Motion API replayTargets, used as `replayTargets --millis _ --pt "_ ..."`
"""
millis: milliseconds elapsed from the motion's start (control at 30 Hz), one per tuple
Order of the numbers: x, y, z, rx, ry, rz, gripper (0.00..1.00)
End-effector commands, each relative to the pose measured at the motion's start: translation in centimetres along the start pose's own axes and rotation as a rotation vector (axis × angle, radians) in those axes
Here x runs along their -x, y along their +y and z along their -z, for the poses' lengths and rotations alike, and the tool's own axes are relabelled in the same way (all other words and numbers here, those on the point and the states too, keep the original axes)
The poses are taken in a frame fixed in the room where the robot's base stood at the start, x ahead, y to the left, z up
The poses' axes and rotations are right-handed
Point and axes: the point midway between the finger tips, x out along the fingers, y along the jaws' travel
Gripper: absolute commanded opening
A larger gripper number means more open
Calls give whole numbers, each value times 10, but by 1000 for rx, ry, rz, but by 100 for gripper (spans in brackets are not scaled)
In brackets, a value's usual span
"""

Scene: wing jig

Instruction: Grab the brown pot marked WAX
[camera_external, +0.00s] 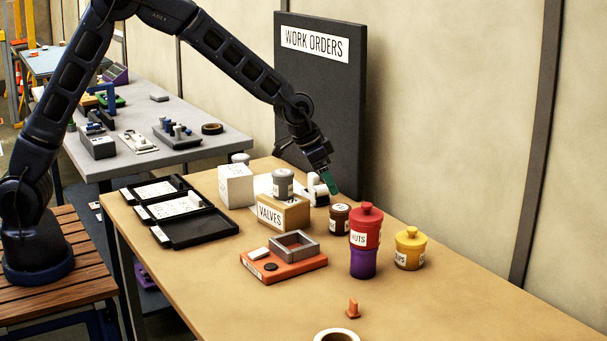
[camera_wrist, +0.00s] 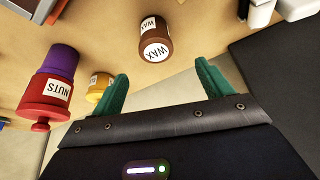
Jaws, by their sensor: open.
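The small brown pot marked WAX (camera_wrist: 151,32) stands on the wooden table, with a white label on its side and another on its top. It shows in the wrist view beyond the fingertips, roughly in line with the gap between them. In the external view the brown pot (camera_external: 339,222) stands just left of the red and purple NUTS pot. My gripper (camera_external: 333,184) has green fingers and is above the brown pot, apart from it. In the wrist view my gripper (camera_wrist: 162,72) is open with nothing between its fingers.
The NUTS pot (camera_external: 365,243) and a yellow pot (camera_external: 410,249) stand close on the right. A VALVES box (camera_external: 283,213) stands on the left, with an orange tray (camera_external: 283,266) in front. The dark WORK ORDERS board (camera_external: 340,120) rises behind. The table's right front is mostly clear.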

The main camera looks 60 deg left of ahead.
Motion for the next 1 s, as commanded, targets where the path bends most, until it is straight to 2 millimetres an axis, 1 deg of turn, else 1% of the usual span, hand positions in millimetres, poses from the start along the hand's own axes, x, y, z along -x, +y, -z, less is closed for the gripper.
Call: replayTargets --millis 267,500,767,1000 --pt "-22 2 1 -4 0 1 78" --pt "-55 2 1 -3 0 1 78" --pt "-70 3 0 -4 0 1 78" --pt "-100 6 -2 -4 -1 1 78"
